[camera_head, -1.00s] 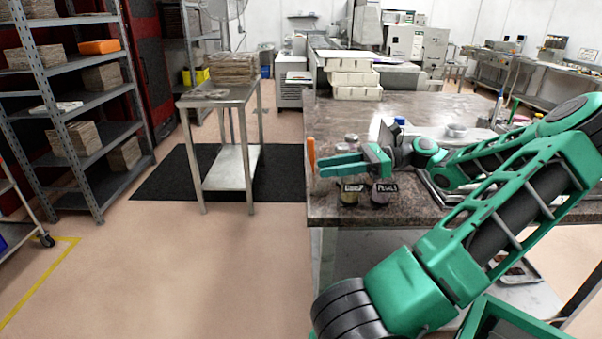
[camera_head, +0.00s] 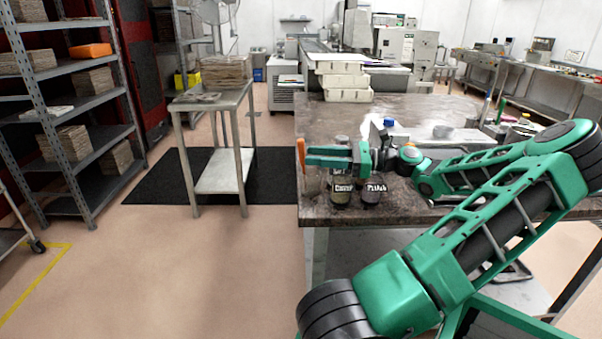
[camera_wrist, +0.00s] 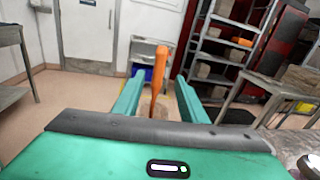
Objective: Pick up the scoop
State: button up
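The scoop's upright orange handle (camera_head: 301,152) shows at the left edge of the stone-topped table (camera_head: 420,112). In the wrist view the orange handle (camera_wrist: 161,66) stands between the two green fingers, with a gap on each side. A brownish part shows below it, partly hidden by my gripper; I cannot make out the scoop's lower end. My gripper (camera_wrist: 159,77) is open around the handle. In the head view my gripper (camera_head: 309,156) points left, its fingertips at the handle.
Two dark labelled jars (camera_head: 342,188) (camera_head: 373,190) stand just below my gripper at the table's front edge. A blue-capped container (camera_head: 389,123) and a small metal bowl (camera_head: 443,131) are behind. White trays (camera_head: 343,81) are stacked farther back.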

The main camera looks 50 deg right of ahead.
aim_at(302, 162)
jog(key=shift+r+x, duration=0.15)
jog(key=shift+x, duration=1)
jog(key=shift+r+x, duration=0.1)
jog(key=shift+x, duration=1.05)
jog(key=shift+s+a, duration=0.1)
jog(key=shift+a, duration=0.05)
grip_shut()
